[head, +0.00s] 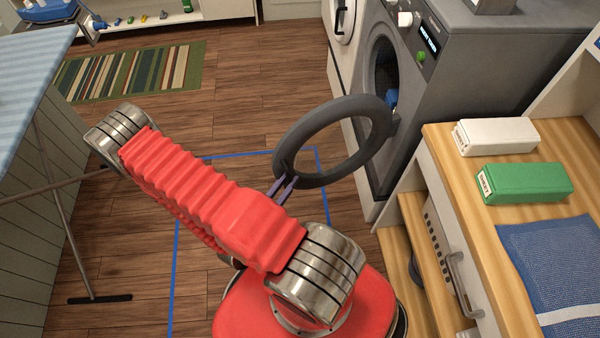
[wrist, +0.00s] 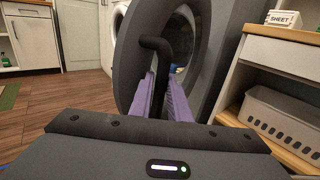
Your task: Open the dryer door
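The grey dryer (head: 480,85) stands at the upper right of the head view. Its ring-shaped dark door (head: 376,108) is swung well out from the round opening, over the floor. The door also fills the middle of the wrist view (wrist: 130,60). A black bent door handle (wrist: 156,43) runs down between the purple fingers of my gripper (wrist: 160,95). My gripper (head: 285,188) is at the door's near lower edge in the head view and looks shut on the handle. The fingertips' exact contact is partly hidden. Something blue (head: 391,98) shows in the dryer opening.
A wooden counter (head: 440,135) at right holds a white box (head: 495,136), a green box (head: 524,183) and a blue cloth (head: 555,260). A white basket (wrist: 285,120) sits on a shelf below. An ironing board (head: 30,70) stands at left. Floor between is clear, with a striped rug (head: 130,70).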

